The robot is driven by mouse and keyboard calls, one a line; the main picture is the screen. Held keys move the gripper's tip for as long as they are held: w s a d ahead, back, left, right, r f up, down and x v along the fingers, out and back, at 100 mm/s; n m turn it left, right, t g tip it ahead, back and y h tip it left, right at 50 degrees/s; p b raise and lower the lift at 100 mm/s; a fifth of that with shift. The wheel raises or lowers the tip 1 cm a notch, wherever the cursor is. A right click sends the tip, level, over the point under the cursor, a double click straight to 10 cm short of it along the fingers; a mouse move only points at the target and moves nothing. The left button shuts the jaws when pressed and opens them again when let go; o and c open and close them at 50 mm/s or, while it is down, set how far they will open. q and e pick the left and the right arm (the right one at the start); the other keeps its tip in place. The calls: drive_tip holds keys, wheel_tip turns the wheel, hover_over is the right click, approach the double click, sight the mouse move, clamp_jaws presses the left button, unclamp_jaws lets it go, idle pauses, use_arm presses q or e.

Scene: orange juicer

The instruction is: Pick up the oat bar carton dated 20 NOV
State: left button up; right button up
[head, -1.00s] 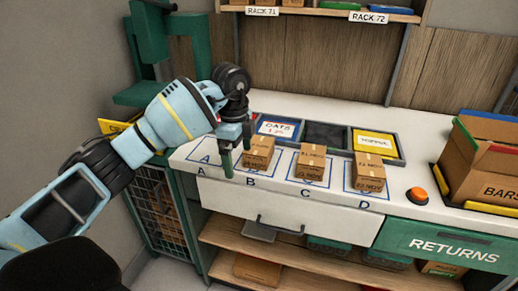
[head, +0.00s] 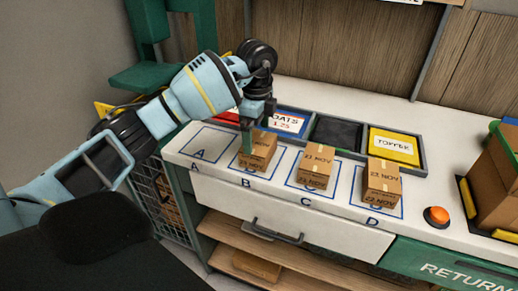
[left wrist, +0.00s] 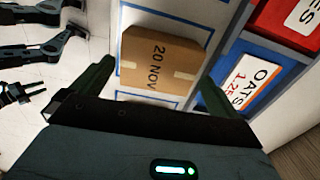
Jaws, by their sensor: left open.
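The carton dated 20 NOV (left wrist: 158,62) is a small brown box with pale tape, and its date reads clearly in the left wrist view. In the head view this carton (head: 261,155) stands on square B of the white counter (head: 228,190). My left gripper (head: 257,128) is open and empty just above it, pointing down. In the left wrist view its fingers (left wrist: 152,80) spread to either side of the carton. I cannot tell whether either finger touches it. My right gripper is not in view.
Similar cartons stand on square C (head: 316,167) and square D (head: 382,183). Square A (head: 205,146) is empty. An orange button (head: 437,216) sits at the right.

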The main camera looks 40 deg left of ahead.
sight(258, 142)
use_arm(q)
drive_tip(key=shift+w+f, duration=0.15)
drive_tip(key=shift+f, duration=0.15)
drive_tip(key=shift+d+f, duration=0.1)
drive_tip(key=shift+f, duration=0.35)
wheel_tip(258, 142, down, 4)
drive_tip(key=shift+d+f, duration=0.1)
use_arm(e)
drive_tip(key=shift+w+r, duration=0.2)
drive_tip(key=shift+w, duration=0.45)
use_arm(q)
drive_tip(key=shift+c, duration=0.3)
drive_tip(key=c, duration=0.7)
drive_tip(key=shift+o, duration=0.2)
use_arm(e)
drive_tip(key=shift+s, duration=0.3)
